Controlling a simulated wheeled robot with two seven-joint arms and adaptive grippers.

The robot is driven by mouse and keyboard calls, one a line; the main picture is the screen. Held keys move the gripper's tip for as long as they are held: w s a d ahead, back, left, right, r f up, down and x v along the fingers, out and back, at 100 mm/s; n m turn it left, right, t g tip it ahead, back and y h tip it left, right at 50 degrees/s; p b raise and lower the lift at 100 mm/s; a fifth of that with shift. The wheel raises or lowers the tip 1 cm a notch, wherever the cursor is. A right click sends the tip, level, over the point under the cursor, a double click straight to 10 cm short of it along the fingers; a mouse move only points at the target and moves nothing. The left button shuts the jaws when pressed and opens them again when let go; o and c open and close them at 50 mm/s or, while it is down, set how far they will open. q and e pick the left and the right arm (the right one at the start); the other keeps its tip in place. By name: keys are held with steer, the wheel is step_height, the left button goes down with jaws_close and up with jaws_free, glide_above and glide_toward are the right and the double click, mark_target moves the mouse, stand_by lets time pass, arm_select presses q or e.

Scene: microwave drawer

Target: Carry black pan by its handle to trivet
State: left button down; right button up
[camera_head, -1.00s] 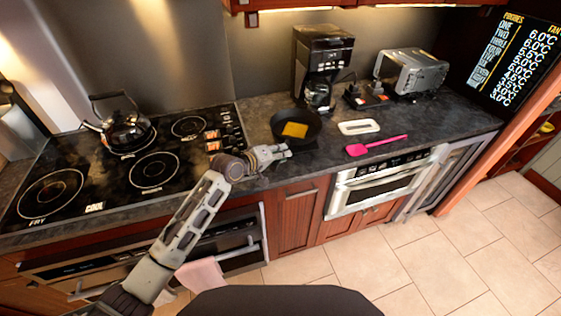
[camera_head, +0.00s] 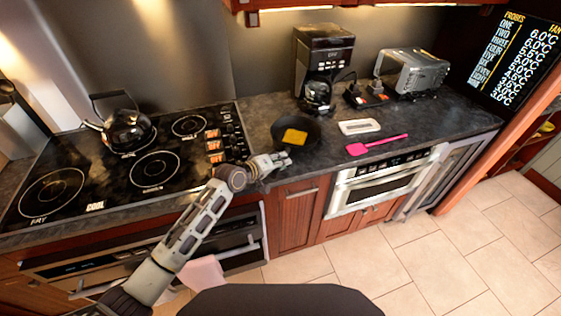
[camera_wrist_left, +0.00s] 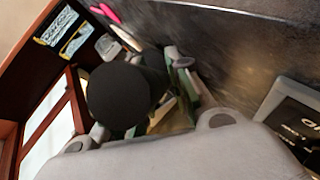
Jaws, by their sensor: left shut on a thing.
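The black pan (camera_head: 312,130) is on or just above the dark counter, to the right of the cooktop, with a flat yellow piece (camera_head: 295,137) in it. My left gripper (camera_head: 284,160) is at the pan's near side, by the counter's front edge, and is shut on the pan's handle. In the left wrist view the handle's thick black round end (camera_wrist_left: 118,96) sits between the fingers, and the rest of the pan is hidden. I cannot make out for certain which thing is the trivet. My right gripper is not in view.
A kettle (camera_head: 128,130) stands on the black cooktop (camera_head: 110,170) at left. A coffee maker (camera_head: 322,62) stands behind the pan. A white slotted dish (camera_head: 360,127), a pink spatula (camera_head: 376,145) and a toaster oven (camera_head: 415,72) are to the right.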

arm_select(q)
steer(key=shift+r, duration=0.1)
steer(key=c, duration=1.3)
jaws_free()
steer(key=shift+b+v, duration=0.45)
steer(key=shift+v, duration=5.55)
